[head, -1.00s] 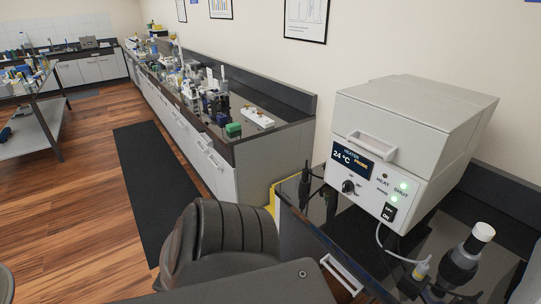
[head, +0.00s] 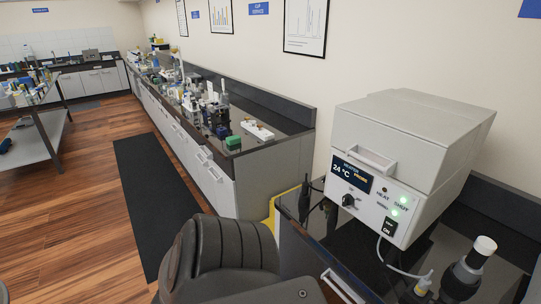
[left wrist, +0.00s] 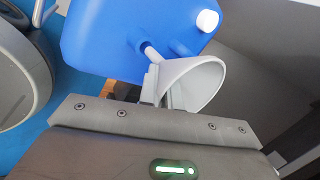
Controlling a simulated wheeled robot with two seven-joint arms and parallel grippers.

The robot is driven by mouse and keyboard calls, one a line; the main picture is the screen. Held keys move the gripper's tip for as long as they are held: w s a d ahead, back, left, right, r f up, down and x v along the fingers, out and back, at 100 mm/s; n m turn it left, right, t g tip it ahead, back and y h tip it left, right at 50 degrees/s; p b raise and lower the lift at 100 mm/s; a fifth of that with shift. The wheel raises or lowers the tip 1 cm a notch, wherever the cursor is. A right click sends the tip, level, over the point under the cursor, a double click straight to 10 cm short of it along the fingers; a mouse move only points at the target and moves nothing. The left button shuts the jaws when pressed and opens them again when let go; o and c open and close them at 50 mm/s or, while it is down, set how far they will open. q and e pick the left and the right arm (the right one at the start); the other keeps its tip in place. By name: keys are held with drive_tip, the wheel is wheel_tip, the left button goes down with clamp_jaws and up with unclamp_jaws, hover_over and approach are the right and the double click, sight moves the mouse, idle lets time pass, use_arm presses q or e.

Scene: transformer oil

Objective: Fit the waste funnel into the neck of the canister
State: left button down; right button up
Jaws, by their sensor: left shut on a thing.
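The blue canister (left wrist: 105,40) fills the top of the left wrist view, with a white cap (left wrist: 207,20) at its upper right. The pale grey funnel (left wrist: 196,84) is below it, its wide mouth facing right and down. My left gripper (left wrist: 150,84) is shut on the funnel near its narrow side. A pale tube (left wrist: 151,53) shows between the gripper and the canister and overlaps the canister in the picture. I cannot tell whether it enters the neck. Neither canister nor funnel shows in the head view. My right gripper is not in view.
In the head view a white heater (head: 400,165) stands on the black bench at right, with a dark bottle with a white lid (head: 465,270) in front. A long bench (head: 270,175) with crowded glassware runs along the wall. The wooden floor (head: 95,210) at left is largely clear around a dark mat (head: 150,190).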

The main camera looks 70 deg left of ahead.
use_arm(q)
wheel_tip(320, 180, down, 6)
drive_tip(key=b, duration=0.5)
idle(2.0)
drive_tip(key=c, duration=1.5)
unclamp_jaws()
drive_tip(key=shift+r, duration=0.1)
drive_tip(key=shift+r, duration=0.1)
drive_tip(key=p+v, duration=0.1)
drive_tip(key=v, duration=0.9)
drive_tip(key=shift+s+d+r+p, duration=0.2)
drive_tip(key=shift+r+p, duration=0.1)
drive_tip(key=shift+p, duration=0.1)
drive_tip(key=shift+w, duration=0.1)
